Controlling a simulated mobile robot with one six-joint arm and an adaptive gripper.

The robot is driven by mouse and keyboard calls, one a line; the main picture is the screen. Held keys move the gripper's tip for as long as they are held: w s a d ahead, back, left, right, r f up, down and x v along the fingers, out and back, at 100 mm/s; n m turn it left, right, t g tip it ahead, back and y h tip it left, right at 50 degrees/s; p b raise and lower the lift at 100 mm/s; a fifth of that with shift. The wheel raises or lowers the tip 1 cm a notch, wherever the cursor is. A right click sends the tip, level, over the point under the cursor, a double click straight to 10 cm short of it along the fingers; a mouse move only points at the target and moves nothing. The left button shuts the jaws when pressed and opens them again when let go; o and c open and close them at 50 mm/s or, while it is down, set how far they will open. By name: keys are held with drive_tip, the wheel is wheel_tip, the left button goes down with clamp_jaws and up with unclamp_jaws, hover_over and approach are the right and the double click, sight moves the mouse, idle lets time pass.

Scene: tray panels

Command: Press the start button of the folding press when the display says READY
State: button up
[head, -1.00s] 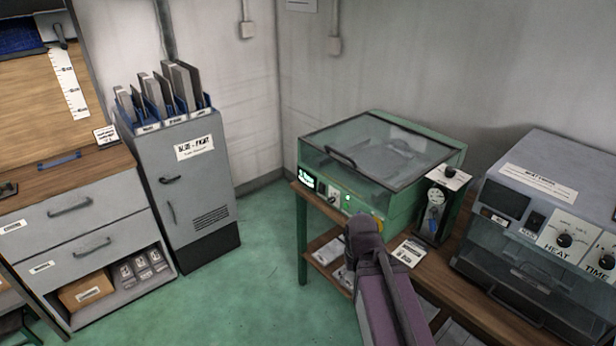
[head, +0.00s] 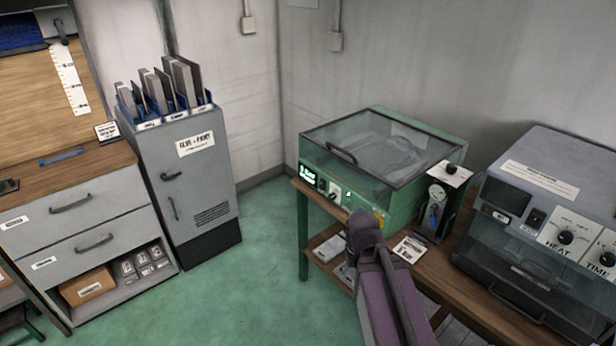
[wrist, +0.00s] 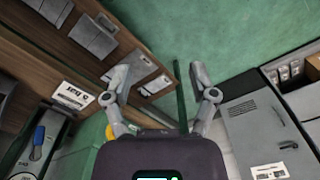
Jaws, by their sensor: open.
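A green machine (head: 400,200) with a clear lid and black handle stands on the bench; I cannot tell from any label that it is the folding press. Its front panel has a small lit display (head: 307,173), with text too small to read, and a knob (head: 334,190). A yellow part (head: 376,219) shows at the right end of this front, partly hidden by my gripper; I cannot tell if it is the start button. My gripper (head: 362,216) is in front of that corner. In the wrist view, my gripper (wrist: 160,87) has its fingers spread and empty, over the floor and shelf.
A gauge unit (head: 436,205) and a white card (head: 410,248) are right of the green machine. A grey machine (head: 540,225) with HEAT and TIME knobs stands further right. A grey cabinet (head: 192,220) stands left. The green floor (head: 255,270) between is clear.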

clamp_jaws()
idle(1.2)
